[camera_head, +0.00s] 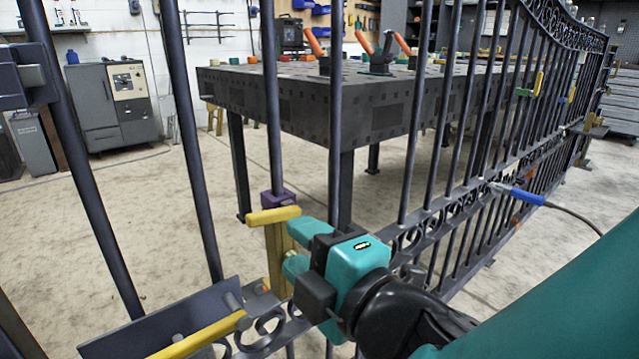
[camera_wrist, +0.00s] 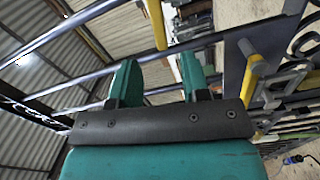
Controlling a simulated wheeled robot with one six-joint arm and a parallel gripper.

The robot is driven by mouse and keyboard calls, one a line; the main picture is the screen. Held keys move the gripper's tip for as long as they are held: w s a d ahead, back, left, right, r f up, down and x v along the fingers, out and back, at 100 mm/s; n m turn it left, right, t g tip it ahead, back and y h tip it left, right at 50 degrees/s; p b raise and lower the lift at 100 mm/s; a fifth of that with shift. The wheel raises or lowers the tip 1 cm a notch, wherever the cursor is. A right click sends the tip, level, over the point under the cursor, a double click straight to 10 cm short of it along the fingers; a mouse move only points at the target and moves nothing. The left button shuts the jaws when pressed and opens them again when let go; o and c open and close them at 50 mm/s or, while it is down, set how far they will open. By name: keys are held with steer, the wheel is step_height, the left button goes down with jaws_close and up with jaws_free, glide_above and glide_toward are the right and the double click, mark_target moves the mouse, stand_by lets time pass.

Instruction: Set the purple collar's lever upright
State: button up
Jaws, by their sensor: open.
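The purple collar (camera_head: 279,198) sits on an upright bar of the dark gate, left of centre in the head view. A yellow bar (camera_head: 272,216) lies roughly level just below it, with a yellow upright piece (camera_head: 277,262) beneath. They look like parts of the collar's lever, but the joint is hard to make out. My teal gripper (camera_head: 303,247) is open, just right of the yellow pieces. Whether it touches them I cannot tell. In the wrist view my gripper (camera_wrist: 158,80) has its two fingers apart, with nothing clearly held between them. No purple shows there.
The gate's upright bars and scrollwork (camera_head: 440,215) surround my gripper. A dark plate with a yellow bar (camera_head: 200,335) is at the lower left. A green piece with a yellow lever (camera_head: 538,84) is farther right. A dark table (camera_head: 330,105) stands behind the gate.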

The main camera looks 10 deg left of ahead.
mark_target(269, 220)
steer(key=p+x, duration=0.5)
steer(key=x, duration=0.2)
steer(key=shift+w+a+r, duration=0.15)
steer(key=shift+w+r, duration=0.05)
steer(key=shift+w+a+f, duration=0.2)
steer(key=shift+w+a, duration=0.15)
steer(key=shift+a, duration=0.1)
jaws_close()
